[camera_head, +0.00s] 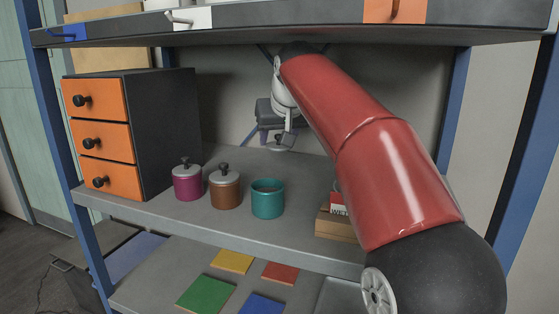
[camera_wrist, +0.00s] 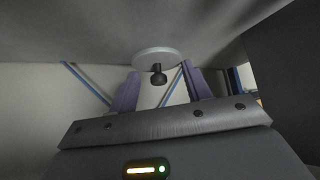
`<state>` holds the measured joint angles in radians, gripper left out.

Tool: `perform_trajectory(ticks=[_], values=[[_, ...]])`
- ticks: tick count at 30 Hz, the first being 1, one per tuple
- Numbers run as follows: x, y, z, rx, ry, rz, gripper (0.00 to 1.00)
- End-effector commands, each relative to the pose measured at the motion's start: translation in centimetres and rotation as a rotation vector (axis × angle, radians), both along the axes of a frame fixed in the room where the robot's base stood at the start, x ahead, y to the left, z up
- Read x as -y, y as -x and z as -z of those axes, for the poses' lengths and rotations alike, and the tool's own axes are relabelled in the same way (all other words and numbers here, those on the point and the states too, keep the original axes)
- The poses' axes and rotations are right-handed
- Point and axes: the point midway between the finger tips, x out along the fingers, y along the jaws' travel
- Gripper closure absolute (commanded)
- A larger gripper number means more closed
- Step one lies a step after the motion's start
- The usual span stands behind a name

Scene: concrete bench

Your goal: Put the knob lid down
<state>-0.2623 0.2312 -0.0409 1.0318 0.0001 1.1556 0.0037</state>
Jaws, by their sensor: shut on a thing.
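The knob lid (camera_wrist: 172,54) is a pale grey disc with a dark knob (camera_wrist: 158,75), seen in the wrist view. My gripper (camera_wrist: 160,82) has its purple fingers on either side of the knob and is shut on it. In the head view, the lid (camera_head: 280,148) hangs in the air under my gripper (camera_head: 274,138), above and behind the teal pot (camera_head: 268,204). The teal pot stands open on the shelf, with no lid on it. The finger contact on the knob is small and partly unclear.
A magenta pot (camera_head: 187,187) and a brown pot (camera_head: 224,193), both lidded, stand left of the teal pot. A drawer cabinet (camera_head: 150,130) is at the left. A wooden box (camera_head: 337,224) is at the right, partly behind my arm. The upper shelf (camera_head: 300,30) hangs overhead.

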Motion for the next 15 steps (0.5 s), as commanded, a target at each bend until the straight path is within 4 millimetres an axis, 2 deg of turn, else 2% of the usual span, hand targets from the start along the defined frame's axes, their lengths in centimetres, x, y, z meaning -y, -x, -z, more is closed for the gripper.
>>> perform_trajectory(ticks=[1,3,11,15], values=[[0.3,-0.6,0.5,-0.002,0.001,0.001,0.76],[0.2,-0.3,1.9,-0.002,0.000,-0.001,0.76],[0.1,-0.3,3.7,-0.001,0.000,0.000,0.76],[0.1,-0.2,5.7,-0.002,0.000,0.000,0.76]])
